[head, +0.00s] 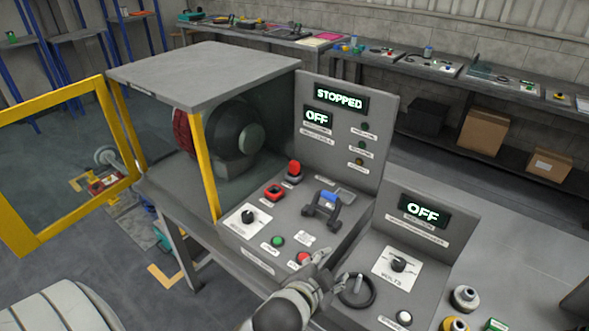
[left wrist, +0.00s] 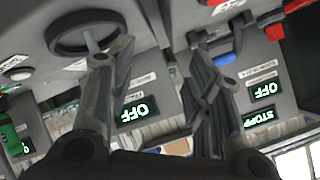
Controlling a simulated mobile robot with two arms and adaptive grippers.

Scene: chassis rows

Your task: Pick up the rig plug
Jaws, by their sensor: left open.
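No part is clearly marked as the rig plug, so I cannot tell for sure which one it is. A blue piece in a dark grey bracket (head: 323,208) stands on the sloping console; it also shows in the left wrist view (left wrist: 236,57). My left gripper (head: 333,275) is open over the console's front, beside a black ring (head: 370,299). In the left wrist view its two fingers (left wrist: 158,62) are spread with nothing between them; the left finger is close to the ring (left wrist: 60,40), contact unclear. My right gripper is not in view.
A machine under a grey hood (head: 205,66) stands left, its yellow-framed door (head: 62,100) swung open. Red, green and black controls crowd the console. Metal round parts (head: 464,298) sit at lower right. The rear bench (head: 400,60) holds small items; boxes (head: 483,133) are below.

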